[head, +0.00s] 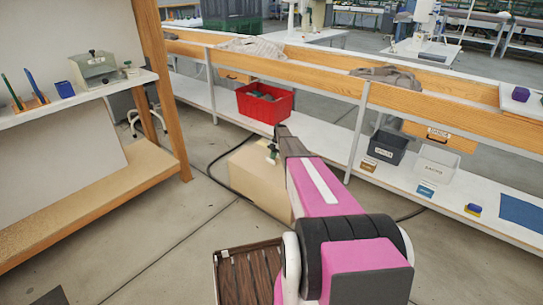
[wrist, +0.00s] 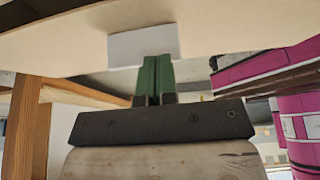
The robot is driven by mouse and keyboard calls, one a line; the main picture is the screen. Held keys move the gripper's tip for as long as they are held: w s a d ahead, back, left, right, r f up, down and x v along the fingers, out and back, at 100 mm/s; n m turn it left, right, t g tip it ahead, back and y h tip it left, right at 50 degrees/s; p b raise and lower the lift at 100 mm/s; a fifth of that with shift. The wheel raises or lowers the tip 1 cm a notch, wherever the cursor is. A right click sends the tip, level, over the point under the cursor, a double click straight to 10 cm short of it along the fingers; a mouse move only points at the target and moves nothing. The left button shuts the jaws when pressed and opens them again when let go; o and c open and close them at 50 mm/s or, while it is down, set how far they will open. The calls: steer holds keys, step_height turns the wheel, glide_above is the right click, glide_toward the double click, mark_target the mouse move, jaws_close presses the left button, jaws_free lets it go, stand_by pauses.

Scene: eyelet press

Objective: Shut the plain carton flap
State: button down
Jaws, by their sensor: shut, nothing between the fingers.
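The plain tan carton (head: 249,184) stands on the concrete floor in the middle of the head view, partly hidden behind my arm. My gripper (head: 272,150) is over its upper part, pointing away from me. In the wrist view my green fingers (wrist: 152,78) are together with nothing between them. A flat tan cardboard panel (wrist: 70,40) of the carton, with a white patch (wrist: 143,43), spans the top of that view, and the fingertips overlap the patch's lower edge. Whether they touch it, and how far the flap stands open, I cannot tell.
A red crate (head: 264,102) stands on the low shelf behind the carton. A wooden-framed rack (head: 85,210) is at left. A long bench (head: 340,85) runs behind, with dark (head: 386,147) and clear (head: 434,167) bins on its shelf. A dark cable (head: 215,165) lies on the floor.

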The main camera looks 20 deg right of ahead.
steer(key=shift+w+d+f, duration=0.2)
steer(key=shift+d+f, duration=0.1)
steer(key=shift+f, duration=0.3)
steer(key=shift+w+d+f, duration=0.15)
steer(key=shift+d+f, duration=0.1)
steer(key=shift+f, duration=0.3)
